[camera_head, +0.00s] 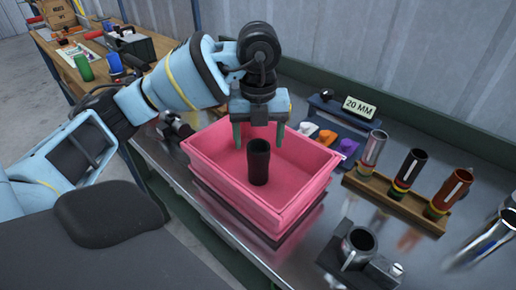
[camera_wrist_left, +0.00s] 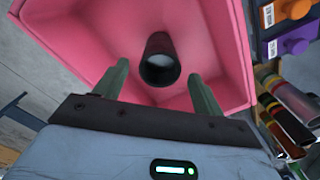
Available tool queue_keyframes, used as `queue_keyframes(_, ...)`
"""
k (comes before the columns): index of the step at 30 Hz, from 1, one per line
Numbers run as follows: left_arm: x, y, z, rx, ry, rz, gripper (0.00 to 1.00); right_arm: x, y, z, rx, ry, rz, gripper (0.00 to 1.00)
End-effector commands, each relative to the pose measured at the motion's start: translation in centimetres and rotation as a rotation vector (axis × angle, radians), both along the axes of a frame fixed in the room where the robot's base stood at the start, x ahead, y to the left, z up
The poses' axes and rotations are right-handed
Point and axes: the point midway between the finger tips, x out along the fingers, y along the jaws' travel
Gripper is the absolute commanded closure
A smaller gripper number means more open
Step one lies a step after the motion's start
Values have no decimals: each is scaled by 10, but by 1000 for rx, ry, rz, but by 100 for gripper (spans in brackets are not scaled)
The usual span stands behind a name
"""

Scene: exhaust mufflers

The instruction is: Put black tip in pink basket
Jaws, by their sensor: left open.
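The black tip (camera_head: 259,163) is a dark cylinder standing upright inside the pink basket (camera_head: 210,183). In the left wrist view the black tip (camera_wrist_left: 160,62) shows its open round end, in front of the pink basket's floor (camera_wrist_left: 105,38). My left gripper (camera_head: 258,142) is above the basket with its green fingers spread apart, one to each side of the black tip. The left fingers also show in the left wrist view (camera_wrist_left: 160,85), open, with a gap to the tip on both sides. My right gripper is in neither view.
A wooden rack (camera_head: 395,200) holding several coloured tubes stands right of the basket. A metal holder with a cup (camera_head: 357,246) sits at the front right. A "20 MM" sign (camera_head: 359,107) and coloured blocks are behind. A wooden bench (camera_head: 85,70) stands back left.

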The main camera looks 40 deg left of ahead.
Motion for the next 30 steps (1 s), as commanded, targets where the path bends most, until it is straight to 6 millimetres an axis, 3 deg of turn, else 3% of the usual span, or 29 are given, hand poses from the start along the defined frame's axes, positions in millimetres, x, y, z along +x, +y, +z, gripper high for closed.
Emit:
queue_keyframes(3,0,0,29,1,-6,0,31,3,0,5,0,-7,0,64)
queue_keyframes(10,0,0,64,0,-5,0,31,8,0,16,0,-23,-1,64)
queue_keyframes(15,0,0,72,0,-1,1,31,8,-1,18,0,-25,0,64)
queue_keyframes(30,0,0,72,0,1,0,31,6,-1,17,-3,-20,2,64)
